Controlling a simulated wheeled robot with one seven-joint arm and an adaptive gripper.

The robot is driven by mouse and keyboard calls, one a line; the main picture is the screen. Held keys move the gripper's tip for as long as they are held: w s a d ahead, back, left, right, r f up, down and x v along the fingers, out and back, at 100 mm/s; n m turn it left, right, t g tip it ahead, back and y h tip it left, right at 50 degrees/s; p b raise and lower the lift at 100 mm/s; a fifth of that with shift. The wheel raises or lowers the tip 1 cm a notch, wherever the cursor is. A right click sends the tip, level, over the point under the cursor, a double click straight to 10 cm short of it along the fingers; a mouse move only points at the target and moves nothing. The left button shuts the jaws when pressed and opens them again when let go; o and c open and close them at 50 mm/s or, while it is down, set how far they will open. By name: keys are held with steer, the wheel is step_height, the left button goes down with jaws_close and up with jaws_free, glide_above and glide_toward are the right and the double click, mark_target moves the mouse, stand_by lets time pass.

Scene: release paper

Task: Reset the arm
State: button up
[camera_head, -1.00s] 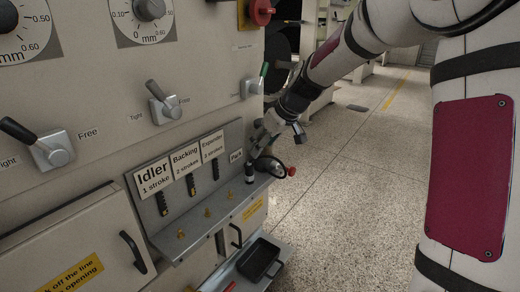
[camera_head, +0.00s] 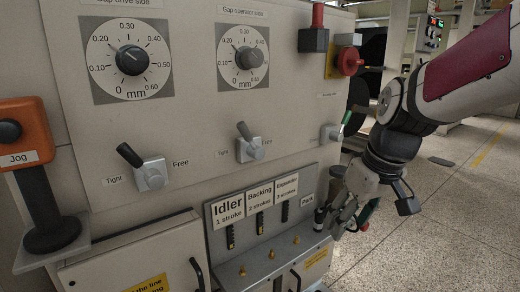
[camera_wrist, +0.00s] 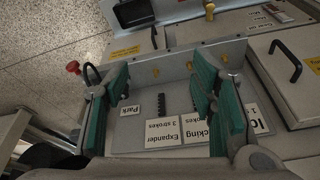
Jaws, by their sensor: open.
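My gripper (camera_head: 345,212) hangs at the right end of the machine's front, beside the Park label (camera_head: 307,199). In the wrist view my gripper (camera_wrist: 160,100) is open, with green-padded fingers wide apart and nothing between them. Between the fingers, further off, lie the grey lever panel (camera_wrist: 140,135) with a black slot, the Expander label (camera_wrist: 165,133) and the Park label (camera_wrist: 130,110). I cannot tell whether the fingers touch the panel in the head view.
The panel carries the Idler (camera_head: 227,208), Backing and Expander labels above brass pegs. Two dials (camera_head: 130,60), Tight/Free levers (camera_head: 150,172), a red knob (camera_head: 350,60) and an orange Jog box (camera_head: 22,135) stand out from the machine. Open speckled floor (camera_head: 420,220) lies to the right.

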steer(key=s+d+m+g+h, duration=0.1)
steer(key=s+d+m+g, duration=0.2)
steer(key=s, duration=2.6)
step_height(320, 180, up, 39)
steer(key=a+m+t+p, duration=0.1)
steer(key=t+p, duration=0.3)
steer(key=p, duration=3.4)
steer(key=shift+w+a+p, duration=0.15)
steer(key=shift+w+p, duration=0.15)
steer(key=shift+p, duration=0.05)
steer(key=shift+r, duration=0.1)
